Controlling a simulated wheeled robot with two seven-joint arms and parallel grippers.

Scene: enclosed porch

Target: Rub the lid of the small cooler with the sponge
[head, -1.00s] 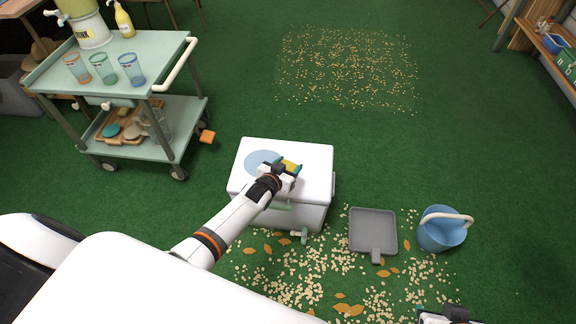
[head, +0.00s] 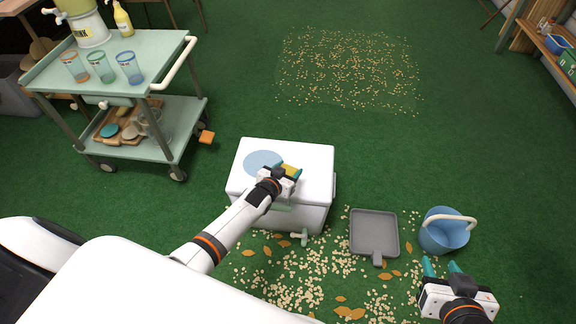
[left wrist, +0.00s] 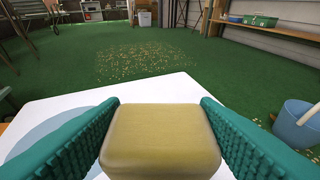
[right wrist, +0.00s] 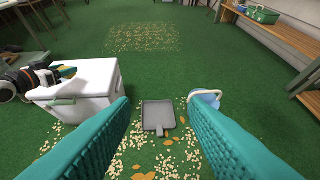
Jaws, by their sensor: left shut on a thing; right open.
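The small white cooler (head: 313,160) stands on the green floor in the middle of the head view, its lid shut. A pale blue round patch (head: 262,161) marks the lid's left part. My left gripper (head: 287,170) is over the lid, shut on the yellow sponge (left wrist: 160,140). The sponge also shows in the head view (head: 291,170), mostly behind the gripper. Whether it touches the lid I cannot tell. My right gripper (head: 441,268) is open and empty, low at the right, with its fingers wide apart in the right wrist view (right wrist: 160,125).
A grey dustpan (head: 373,231) and a blue bucket (head: 441,236) stand right of the cooler. Pale bits and orange leaves lie in front. A green cart (head: 165,72) with cups stands at the left. Open floor lies behind the cooler.

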